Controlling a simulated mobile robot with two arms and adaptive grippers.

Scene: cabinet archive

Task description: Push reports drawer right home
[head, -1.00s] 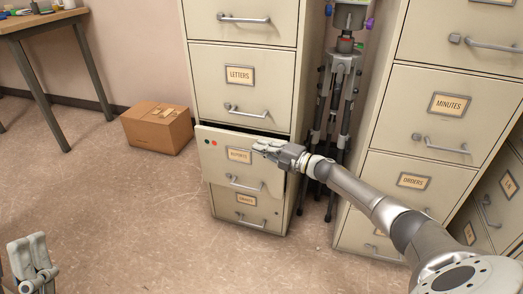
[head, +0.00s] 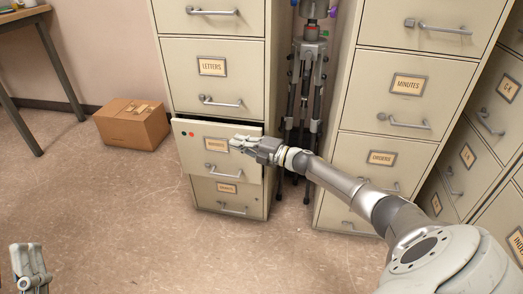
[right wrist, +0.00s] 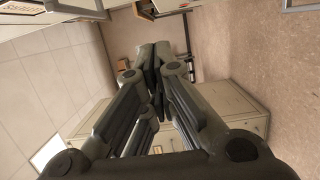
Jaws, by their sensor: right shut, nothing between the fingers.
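The reports drawer (head: 198,156) is a beige front with a label, a bar handle and small green and red dots. It stands out from the left cabinet below the letters drawer (head: 220,83), with a dark gap above it. My right gripper (head: 236,144) is shut and empty at the upper right of this front, beside the label; I cannot tell whether it touches. Its closed fingers also show in the right wrist view (right wrist: 154,68). My left gripper (head: 30,263) is at the lower left, far from the drawer; its finger opening is unclear.
A cardboard box (head: 132,125) sits on the floor left of the cabinet. A dark tripod (head: 302,80) stands between this cabinet and the minutes cabinet (head: 395,120). A table (head: 22,18) is at the upper left. The floor before the reports drawer is clear.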

